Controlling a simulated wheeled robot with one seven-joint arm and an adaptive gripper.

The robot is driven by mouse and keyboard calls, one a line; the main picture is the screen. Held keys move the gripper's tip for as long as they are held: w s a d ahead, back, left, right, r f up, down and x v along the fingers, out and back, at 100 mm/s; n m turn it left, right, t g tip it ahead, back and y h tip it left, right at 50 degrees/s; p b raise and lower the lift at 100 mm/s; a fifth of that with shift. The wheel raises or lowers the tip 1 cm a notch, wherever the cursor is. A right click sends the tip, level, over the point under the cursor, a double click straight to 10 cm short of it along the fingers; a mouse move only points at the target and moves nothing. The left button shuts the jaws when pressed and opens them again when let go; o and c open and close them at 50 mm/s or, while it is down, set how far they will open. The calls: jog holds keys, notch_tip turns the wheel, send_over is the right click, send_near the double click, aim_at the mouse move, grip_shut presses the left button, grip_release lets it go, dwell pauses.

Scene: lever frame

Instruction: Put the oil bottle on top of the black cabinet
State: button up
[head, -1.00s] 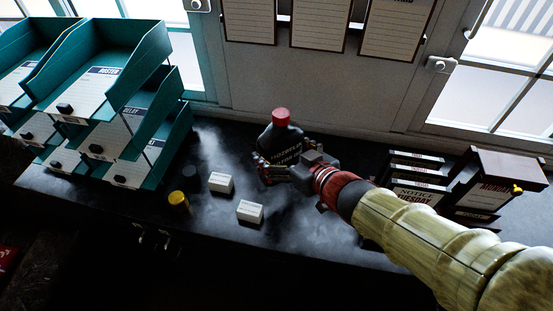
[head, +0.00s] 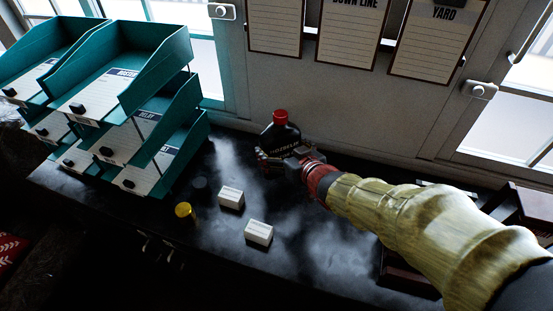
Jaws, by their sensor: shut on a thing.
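The oil bottle (head: 282,136) is dark with a red cap and pale lettering, and stands upright near the wall. My gripper (head: 276,161) is shut on its lower body, reaching in from the right. The fingers hide the bottle's base, so I cannot tell whether it touches the surface below. The black cabinet (head: 215,245) has a dark, glossy top that runs along the wall under the bottle.
Teal stacked trays (head: 150,60) with labels stand at the left. A yellow-topped jar (head: 184,211), a dark round jar (head: 200,186) and two white boxes (head: 231,198) (head: 259,233) sit on the top. Dark label racks (head: 522,207) are at the right, partly behind my arm.

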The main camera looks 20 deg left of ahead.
aim_at(277, 156)
jog(key=shift+w+a+f, duration=0.7)
jog(key=shift+a+f, duration=0.2)
jog(key=shift+f, duration=0.15)
jog(key=shift+w+a+f+b, duration=0.15)
jog(key=shift+f+b, duration=0.4)
jog(key=shift+f, duration=1.1)
jog(key=shift+f, duration=0.15)
jog(key=o, duration=1.9)
jog(key=shift+f, duration=0.2)
jog(key=shift+s+d+r, duration=0.2)
jog(key=shift+d+r, duration=0.05)
jog(key=shift+r, duration=0.05)
jog(key=p+v, duration=0.1)
jog(key=v, duration=1)
jog(key=shift+s+d+p, duration=0.2)
jog(key=shift+d+p, duration=0.05)
jog(key=shift+p, duration=0.05)
